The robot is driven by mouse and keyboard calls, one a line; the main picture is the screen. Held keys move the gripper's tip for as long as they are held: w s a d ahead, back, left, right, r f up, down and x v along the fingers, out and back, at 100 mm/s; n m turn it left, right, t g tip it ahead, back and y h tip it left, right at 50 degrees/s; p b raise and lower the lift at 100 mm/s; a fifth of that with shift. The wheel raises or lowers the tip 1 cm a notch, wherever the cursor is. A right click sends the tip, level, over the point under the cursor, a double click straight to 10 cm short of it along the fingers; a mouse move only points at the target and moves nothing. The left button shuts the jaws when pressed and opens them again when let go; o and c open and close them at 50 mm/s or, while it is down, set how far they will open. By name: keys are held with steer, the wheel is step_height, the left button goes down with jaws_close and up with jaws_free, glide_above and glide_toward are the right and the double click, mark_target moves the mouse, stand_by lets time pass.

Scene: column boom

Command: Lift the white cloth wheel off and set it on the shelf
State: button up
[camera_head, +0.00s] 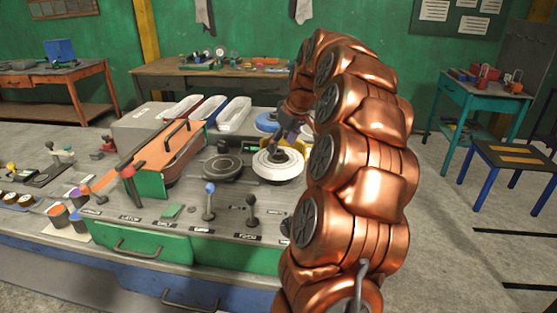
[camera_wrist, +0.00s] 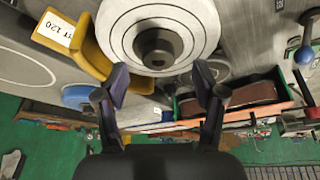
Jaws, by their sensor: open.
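The white cloth wheel (camera_head: 277,168) lies flat on the grey bench top, with dark rings and a dark hub at its centre. In the wrist view the wheel (camera_wrist: 196,22) fills the top middle, its hub (camera_wrist: 158,48) just beyond my fingertips. My gripper (camera_wrist: 160,80) is open and empty, one finger on each side below the hub in the picture. I cannot tell whether a finger touches the wheel. In the head view my gripper (camera_head: 290,130) is at the wheel's far side, partly hidden by my copper arm. I cannot make out which surface is the shelf.
A dark disc (camera_head: 222,167) lies left of the wheel, a blue disc (camera_head: 267,121) behind it. A yellow holder labelled 120 (camera_wrist: 92,57) is close to the wheel. An orange-topped green box (camera_head: 150,184), white trays (camera_head: 234,115) and upright levers (camera_head: 209,200) also crowd the bench.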

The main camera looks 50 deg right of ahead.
mark_target(278, 152)
steer(key=x, duration=0.3)
steer(key=shift+w+d+p, duration=0.1)
steer(key=shift+w+p, duration=0.05)
steer(key=shift+p, duration=0.2)
steer(key=shift+c, duration=0.2)
jaws_close()
